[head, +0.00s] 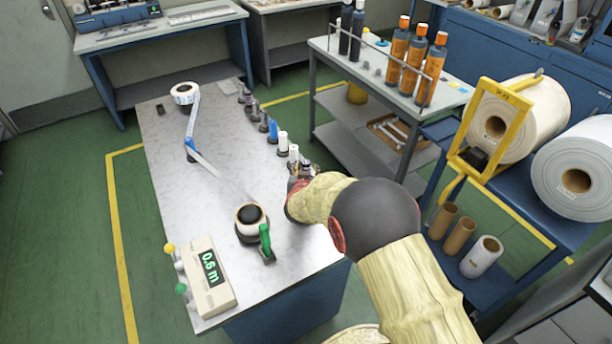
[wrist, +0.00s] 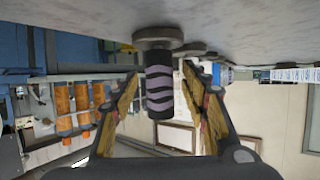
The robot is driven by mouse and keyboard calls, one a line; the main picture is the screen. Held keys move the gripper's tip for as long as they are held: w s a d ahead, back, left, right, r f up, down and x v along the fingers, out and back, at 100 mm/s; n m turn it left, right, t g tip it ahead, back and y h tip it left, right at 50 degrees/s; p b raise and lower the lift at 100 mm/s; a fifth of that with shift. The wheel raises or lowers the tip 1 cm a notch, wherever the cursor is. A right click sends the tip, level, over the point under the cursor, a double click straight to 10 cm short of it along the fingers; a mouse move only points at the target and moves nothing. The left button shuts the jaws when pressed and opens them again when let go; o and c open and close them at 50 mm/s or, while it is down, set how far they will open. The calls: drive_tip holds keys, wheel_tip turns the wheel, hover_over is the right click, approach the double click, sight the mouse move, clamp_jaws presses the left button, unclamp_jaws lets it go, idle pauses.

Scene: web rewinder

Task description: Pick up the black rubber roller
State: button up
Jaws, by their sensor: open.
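In the wrist view, which looks upside down, a black roller (wrist: 158,91) with wavy greyish-mauve bands stands on a round grey base (wrist: 157,39) on the table. My gripper (wrist: 163,78) is open, with one finger on each side of this roller. A gap shows on both sides, wider at the right finger. In the head view my gripper (head: 302,174) is at the near end of a row of small rollers on the table's right edge, and it mostly hides the roller there. I cannot tell whether this banded roller is the black rubber one.
The row holds white rollers (head: 283,142), a blue one (head: 272,129) and darker ones (head: 254,111) on the table (head: 165,140). A tape reel (head: 248,222), green-handled part (head: 266,241) and counter box (head: 208,275) stand near. A bottle cart (head: 345,72) and large paper rolls (head: 585,168) are right.

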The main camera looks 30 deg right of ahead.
drive_tip(key=shift+c, duration=0.9)
clamp_jaws()
drive_tip(key=shift+w+r, duration=0.15)
drive_tip(key=shift+r, duration=0.2)
